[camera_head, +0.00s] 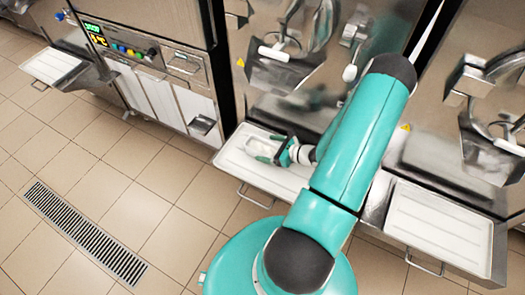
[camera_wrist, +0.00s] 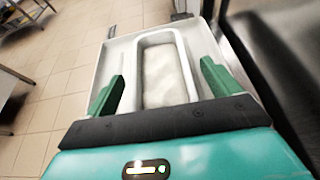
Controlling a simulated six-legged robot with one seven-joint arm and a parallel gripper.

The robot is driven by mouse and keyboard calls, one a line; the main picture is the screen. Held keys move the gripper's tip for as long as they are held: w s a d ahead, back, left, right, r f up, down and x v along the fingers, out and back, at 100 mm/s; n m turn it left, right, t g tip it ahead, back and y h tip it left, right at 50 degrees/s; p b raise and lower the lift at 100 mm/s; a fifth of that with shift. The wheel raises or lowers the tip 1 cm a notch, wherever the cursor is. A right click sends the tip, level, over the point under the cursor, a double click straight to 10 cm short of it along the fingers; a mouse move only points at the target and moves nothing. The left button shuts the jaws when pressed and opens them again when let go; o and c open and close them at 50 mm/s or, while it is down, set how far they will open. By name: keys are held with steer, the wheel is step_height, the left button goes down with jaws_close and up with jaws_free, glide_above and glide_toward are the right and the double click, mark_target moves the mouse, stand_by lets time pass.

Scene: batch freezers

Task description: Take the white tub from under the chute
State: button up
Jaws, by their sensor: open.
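The white tub (camera_wrist: 138,72) is a long, narrow container holding a pale, smooth mass. It rests on the white drip tray (camera_wrist: 113,62) and shows in part in the head view (camera_head: 257,147), just past my fingers. My gripper (camera_wrist: 162,88) is open, with one green finger on each side of the tub's near end. Gaps show between the fingers and the tub walls. In the head view my gripper (camera_head: 271,149) is low over the left part of the tray. The steel chute (camera_head: 279,68) with a white handle is above and behind the tub.
The freezer's steel front (camera_head: 330,115) stands close behind my gripper. A second tray (camera_head: 440,222) is at the right, under another freezer. A control panel (camera_head: 125,47) and a further tray (camera_head: 52,65) are at the left. The tiled floor in front is open, with a drain grate (camera_head: 85,232).

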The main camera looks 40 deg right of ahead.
steer(key=shift+x, duration=0.8)
steer(key=c, duration=1.2)
steer(key=shift+r, duration=0.1)
steer(key=shift+c, duration=0.2)
